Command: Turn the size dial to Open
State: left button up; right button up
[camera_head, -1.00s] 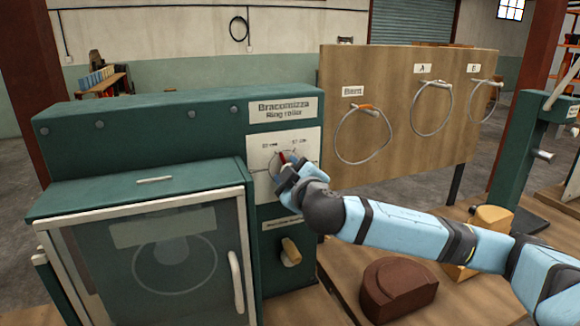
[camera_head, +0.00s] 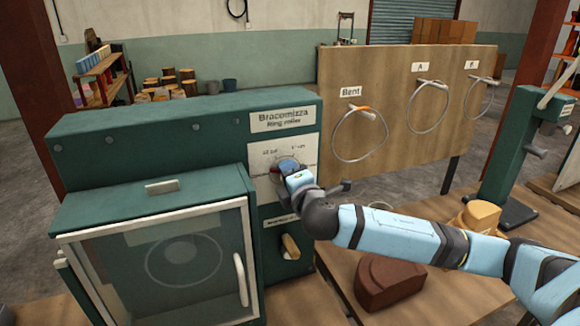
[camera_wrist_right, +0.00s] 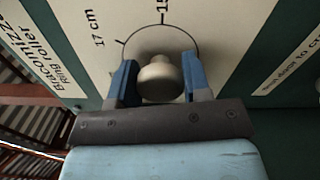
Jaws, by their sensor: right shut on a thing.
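The green ring roller machine (camera_head: 190,135) stands at the left with a white dial plate (camera_head: 258,158) on its front. In the right wrist view the size dial is a round pale knob (camera_wrist_right: 160,80) inside a thin printed circle, with "17 cm" and a partly cut-off "15" mark beside it. My right gripper (camera_head: 288,170) is at the dial; its two blue fingers (camera_wrist_right: 160,88) are shut on either side of the knob. In the head view the gripper mostly covers the knob, and a bit of red shows at it. The "Open" mark cannot be read. My left gripper is not in view.
Below the dial is a second panel with a wooden-looking handle (camera_head: 290,246). A glazed door (camera_head: 180,260) with a pale handle is at the lower left. A board (camera_head: 400,150) with hanging rings stands behind. A brown block (camera_head: 390,283) lies on the bench under my right arm.

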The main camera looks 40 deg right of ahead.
jog(key=shift+r+n+p, duration=0.15)
jog(key=shift+n+p, duration=0.65)
jog(key=shift+n, duration=0.3)
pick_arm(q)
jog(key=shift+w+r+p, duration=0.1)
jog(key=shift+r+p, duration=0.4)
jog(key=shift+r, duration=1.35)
pick_arm(e)
jog(key=shift+n, duration=0.6)
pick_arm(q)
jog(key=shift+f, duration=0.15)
pick_arm(e)
jog(key=o, duration=0.9)
